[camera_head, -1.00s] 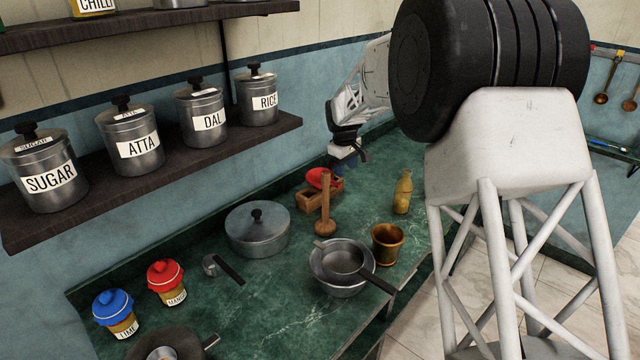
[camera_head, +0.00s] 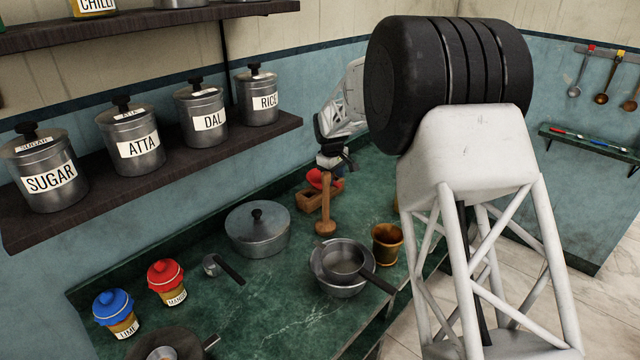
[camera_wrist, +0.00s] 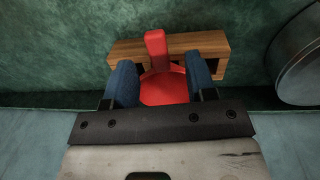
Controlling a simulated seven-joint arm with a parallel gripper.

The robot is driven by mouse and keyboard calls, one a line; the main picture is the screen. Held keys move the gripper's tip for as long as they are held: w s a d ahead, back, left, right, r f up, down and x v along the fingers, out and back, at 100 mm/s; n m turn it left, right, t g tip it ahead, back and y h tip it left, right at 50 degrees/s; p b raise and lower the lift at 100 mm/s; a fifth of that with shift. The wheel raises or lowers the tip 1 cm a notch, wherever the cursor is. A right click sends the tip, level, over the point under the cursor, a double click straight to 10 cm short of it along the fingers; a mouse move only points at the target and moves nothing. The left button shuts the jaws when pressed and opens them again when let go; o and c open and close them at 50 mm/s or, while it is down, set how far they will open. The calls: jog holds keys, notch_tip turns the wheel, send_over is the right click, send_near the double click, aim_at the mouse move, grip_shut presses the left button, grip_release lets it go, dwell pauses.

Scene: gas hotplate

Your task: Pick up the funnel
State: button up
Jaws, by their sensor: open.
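The red funnel (camera_head: 320,178) sits at the wooden block (camera_head: 308,202) near the back of the green counter. In the wrist view the funnel (camera_wrist: 164,88) shows its round red body and an upright red piece in front of the wooden block (camera_wrist: 205,44). My gripper (camera_wrist: 172,85) is open, with one blue finger on each side of the funnel. I cannot tell whether the fingers touch it. In the head view my gripper (camera_head: 334,162) is just above the funnel and hides part of it.
A wooden pestle (camera_head: 325,215) stands close in front of the block. A lidded pot (camera_head: 257,240), a steel bowl with a strainer (camera_head: 340,280) and a brass cup (camera_head: 386,246) stand nearby. The lower shelf (camera_head: 160,168) with canisters overhangs the counter at left.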

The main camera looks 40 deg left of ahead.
jog(key=shift+f, duration=0.15)
jog(key=shift+w+f, duration=0.15)
jog(key=shift+f, duration=1.15)
jog(key=shift+w+f, duration=0.15)
jog(key=shift+f, duration=1.1)
grip_shut()
